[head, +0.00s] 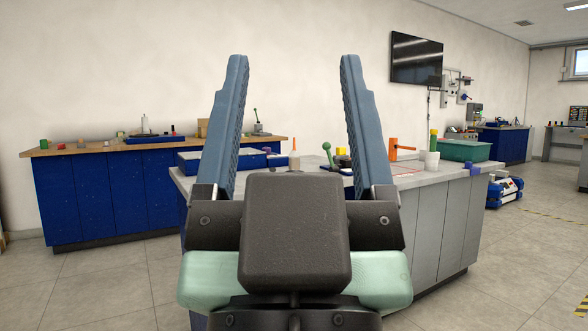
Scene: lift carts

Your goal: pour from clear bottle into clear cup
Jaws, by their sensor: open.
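My gripper (294,62) is open and empty, its two blue-grey fingers pointing up and wide apart in the middle of the head view. Between the fingers, farther off, a small pale bottle (295,160) with a narrow top and an orange tint stands upright on the grey-topped counter (440,180). It may be the clear bottle, but it is too small to be sure. The gripper is not touching it. I cannot make out a clear cup; a whitish cup-like thing (432,161) stands on the counter's right part. The fingers and wrist hide parts of the counter.
A blue cabinet bench (105,195) stands behind left. A blue-white wheeled unit (504,190) is on the floor at right. Floor at left is clear.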

